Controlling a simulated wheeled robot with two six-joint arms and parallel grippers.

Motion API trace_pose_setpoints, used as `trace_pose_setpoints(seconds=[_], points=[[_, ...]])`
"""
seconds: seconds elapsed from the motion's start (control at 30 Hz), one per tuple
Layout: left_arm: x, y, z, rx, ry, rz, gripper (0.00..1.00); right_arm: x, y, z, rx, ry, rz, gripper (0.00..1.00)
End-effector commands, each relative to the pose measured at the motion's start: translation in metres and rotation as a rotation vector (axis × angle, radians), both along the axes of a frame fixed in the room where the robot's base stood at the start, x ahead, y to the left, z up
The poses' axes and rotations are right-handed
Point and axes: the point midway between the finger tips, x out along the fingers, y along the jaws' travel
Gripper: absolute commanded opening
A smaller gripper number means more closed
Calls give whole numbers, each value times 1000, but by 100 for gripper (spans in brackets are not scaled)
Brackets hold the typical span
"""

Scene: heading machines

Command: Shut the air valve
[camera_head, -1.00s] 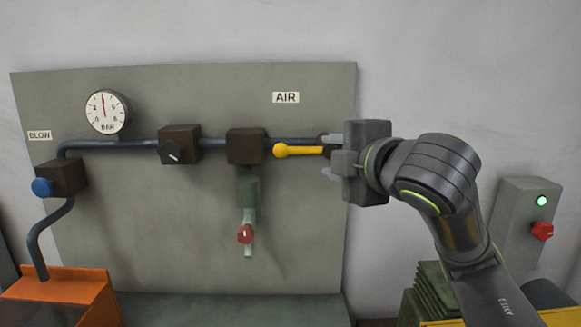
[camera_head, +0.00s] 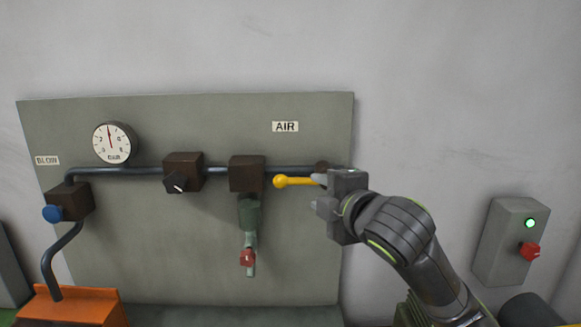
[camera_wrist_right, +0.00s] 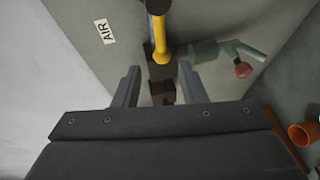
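The air valve has a yellow lever (camera_head: 297,182) with a rounded end. In the head view it lies nearly level, pointing left along the pipe below the AIR label (camera_head: 285,127). The dark valve body (camera_head: 322,168) at its right end is partly hidden by my right gripper (camera_head: 321,192). In the right wrist view, the right gripper (camera_wrist_right: 158,70) is open, its two fingers apart. The yellow lever (camera_wrist_right: 159,38) shows in line with the gap between them; I cannot tell whether it touches either finger. My left gripper is not in view.
A control box (camera_head: 508,235) with a green light hangs right of my arm. Bare wall lies above.

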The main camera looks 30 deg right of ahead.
Motion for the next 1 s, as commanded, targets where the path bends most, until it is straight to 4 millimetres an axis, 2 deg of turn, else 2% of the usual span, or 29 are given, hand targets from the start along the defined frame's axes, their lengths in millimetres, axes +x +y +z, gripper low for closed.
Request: trace_pose_setpoints(seconds=[0.03,0.2,0.6,0.8,1.0], points=[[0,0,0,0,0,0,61,13,0,-3,11,5,1,38],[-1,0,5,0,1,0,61,45,-2,-9,8,6,-1,38],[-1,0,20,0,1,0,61,113,-5,-21,4,5,-1,38],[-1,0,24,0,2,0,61,132,-6,-25,3,3,-1,38],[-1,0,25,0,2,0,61,138,-7,-27,0,2,-2,38]])
